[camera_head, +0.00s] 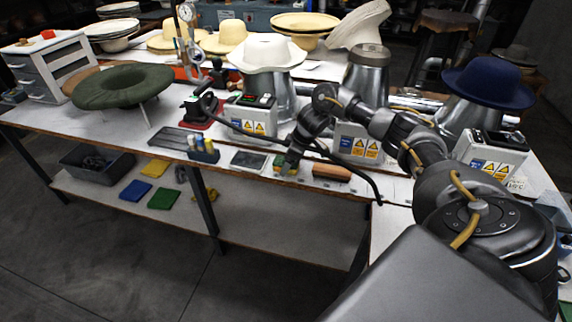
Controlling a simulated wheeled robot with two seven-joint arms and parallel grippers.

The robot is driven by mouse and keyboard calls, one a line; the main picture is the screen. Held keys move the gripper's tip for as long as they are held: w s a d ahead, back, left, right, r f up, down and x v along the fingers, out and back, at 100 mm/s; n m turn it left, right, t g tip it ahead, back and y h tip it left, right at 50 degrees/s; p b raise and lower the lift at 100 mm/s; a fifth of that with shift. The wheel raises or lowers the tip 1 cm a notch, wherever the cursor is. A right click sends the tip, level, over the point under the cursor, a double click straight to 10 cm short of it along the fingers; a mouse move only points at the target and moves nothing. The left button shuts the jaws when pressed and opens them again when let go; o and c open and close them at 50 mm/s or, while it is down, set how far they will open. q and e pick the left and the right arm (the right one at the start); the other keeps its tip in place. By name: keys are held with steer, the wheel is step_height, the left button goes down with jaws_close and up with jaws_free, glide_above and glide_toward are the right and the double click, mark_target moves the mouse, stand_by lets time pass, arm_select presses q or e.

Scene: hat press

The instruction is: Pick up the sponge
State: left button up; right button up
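A small sponge (278,162), green and yellow, lies on the white worktop near its front edge, left of a wooden-backed brush. My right arm reaches in from the right, and my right gripper (286,168) points down at the sponge and partly covers it. The fingertips are too small and dark to tell whether they are open or shut on it. My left gripper is not in view.
The brush (331,172) lies just right of the gripper. A grey tablet (249,160) and small bottles (203,146) are to the left. Press control boxes (250,117) and a white hat (266,53) on a metal block stand behind. Folded cloths (163,199) lie on the lower shelf.

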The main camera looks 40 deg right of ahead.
mark_target(282, 161)
steer(key=shift+f, duration=0.25)
steer(key=c, duration=1)
steer(key=shift+r, duration=0.1)
steer(key=shift+w+r, duration=0.1)
steer(key=shift+r, duration=0.35)
steer(key=r, duration=0.2)
steer(key=shift+a+r+b, duration=0.25)
steer(key=shift+r+b, duration=0.05)
steer(key=shift+b, duration=0.05)
steer(key=w+a+r, duration=0.1)
steer(key=a+r, duration=0.2)
steer(key=a, duration=0.1)
steer(key=w+a+r+p, duration=0.1)
steer(key=a+r, duration=0.2)
steer(key=a, duration=0.1)
steer(key=w+a+r, duration=0.1)
steer(key=a+r, duration=0.2)
steer(key=a, duration=0.2)
steer(key=shift+w+a+r+p, duration=0.1)
steer(key=shift+r+p, duration=0.1)
steer(key=shift+p, duration=0.2)
